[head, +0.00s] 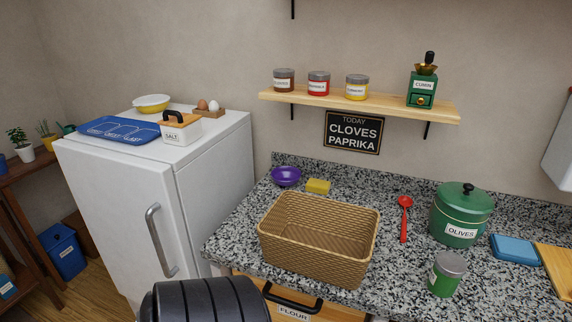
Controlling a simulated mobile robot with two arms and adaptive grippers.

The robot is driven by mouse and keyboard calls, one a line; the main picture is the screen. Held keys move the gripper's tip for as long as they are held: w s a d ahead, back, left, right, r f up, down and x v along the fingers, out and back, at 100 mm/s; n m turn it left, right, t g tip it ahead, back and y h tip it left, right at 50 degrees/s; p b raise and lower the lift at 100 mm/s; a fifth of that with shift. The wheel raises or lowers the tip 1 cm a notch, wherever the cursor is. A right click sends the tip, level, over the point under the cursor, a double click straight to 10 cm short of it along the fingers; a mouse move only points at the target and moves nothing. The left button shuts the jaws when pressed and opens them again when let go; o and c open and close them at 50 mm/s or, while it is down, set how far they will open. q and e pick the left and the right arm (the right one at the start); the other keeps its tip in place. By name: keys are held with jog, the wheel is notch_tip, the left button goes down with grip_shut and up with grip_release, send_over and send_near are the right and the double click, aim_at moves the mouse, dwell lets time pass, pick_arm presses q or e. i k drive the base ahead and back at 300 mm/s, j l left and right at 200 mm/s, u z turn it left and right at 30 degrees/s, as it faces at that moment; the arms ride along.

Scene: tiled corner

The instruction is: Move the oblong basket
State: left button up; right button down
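The oblong basket (316,269) is tan and woven. It stands upright on the speckled counter (405,263), near its front left edge. Its inside looks empty. Neither of my grippers is in the head view.
A purple bowl (286,176) and a yellow sponge (318,187) lie behind the basket. A red spoon (404,220), a green olives pot (461,214), a green jar (446,275) and a blue box (515,250) are to its right. A white fridge (120,215) stands left. A shelf (380,108) hangs above.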

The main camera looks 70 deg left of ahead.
aim_at(331, 241)
jog(key=u, duration=1.9)
